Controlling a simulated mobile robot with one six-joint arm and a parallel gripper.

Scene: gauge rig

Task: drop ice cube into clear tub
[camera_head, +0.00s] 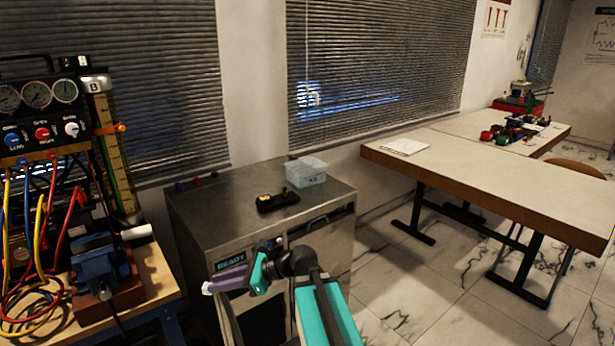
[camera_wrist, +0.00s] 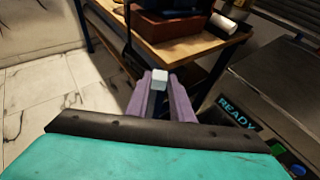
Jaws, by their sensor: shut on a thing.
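In the wrist view, a small pale ice cube (camera_wrist: 159,76) sits between the tips of my gripper (camera_wrist: 160,82). The purple fingers are shut on it. The clear tub (camera_head: 306,172) stands upright on the back part of the cabinet top, to the right of and beyond my gripper. My gripper is well apart from the tub.
A wooden workbench (camera_head: 150,284) with a blue vise (camera_head: 100,268) and a gauge rig stands at left. A long table (camera_head: 480,165) is at right.

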